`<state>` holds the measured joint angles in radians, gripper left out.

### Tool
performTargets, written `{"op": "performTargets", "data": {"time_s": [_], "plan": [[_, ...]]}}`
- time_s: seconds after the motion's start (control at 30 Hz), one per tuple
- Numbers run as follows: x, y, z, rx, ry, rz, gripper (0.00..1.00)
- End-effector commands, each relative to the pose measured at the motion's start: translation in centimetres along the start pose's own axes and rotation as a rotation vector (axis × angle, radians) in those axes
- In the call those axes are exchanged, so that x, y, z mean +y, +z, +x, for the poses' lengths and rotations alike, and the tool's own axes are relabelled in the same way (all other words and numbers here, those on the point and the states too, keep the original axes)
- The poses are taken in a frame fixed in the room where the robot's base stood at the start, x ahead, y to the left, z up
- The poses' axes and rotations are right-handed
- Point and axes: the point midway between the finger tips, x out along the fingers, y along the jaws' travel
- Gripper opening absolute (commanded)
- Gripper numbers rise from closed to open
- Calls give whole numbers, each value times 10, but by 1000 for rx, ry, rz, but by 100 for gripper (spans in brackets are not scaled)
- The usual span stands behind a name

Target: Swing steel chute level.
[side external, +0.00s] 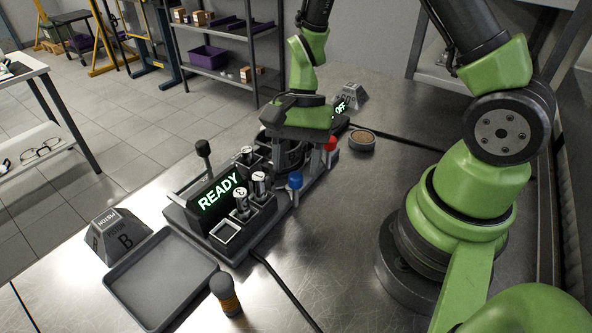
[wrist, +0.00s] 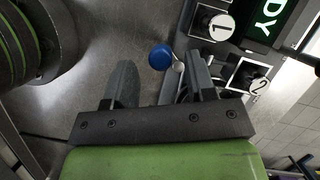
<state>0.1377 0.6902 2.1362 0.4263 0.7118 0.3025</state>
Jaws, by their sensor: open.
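My gripper (side external: 288,165) is over the middle of the dark engine fixture (side external: 205,222) in the side view, fingers pointing down. In the wrist view my gripper (wrist: 163,72) is open, with a clear gap between its two fingers. A blue-knobbed lever (side external: 295,181) stands at the fixture's near edge. Its blue knob (wrist: 160,57) shows between the fingertips in the wrist view, at unclear depth. A red-knobbed lever (side external: 330,144) stands farther back. I cannot pick out the steel chute with certainty; my gripper hides part of the fixture.
A lit READY display (side external: 220,195) and several numbered pistons (side external: 242,202) stand on the fixture. A round dish (side external: 362,141) stands behind. The right-hand steel table is mostly clear.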

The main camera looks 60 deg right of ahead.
Motion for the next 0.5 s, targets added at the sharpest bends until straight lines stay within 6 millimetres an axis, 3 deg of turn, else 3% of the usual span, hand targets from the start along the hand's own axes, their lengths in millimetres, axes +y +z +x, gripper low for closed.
{"op": "performTargets", "data": {"time_s": [0.2,0.5], "plan": [[0,0,19,-1,1,-1,51],[0,0,21,1,-1,-1,51]]}}
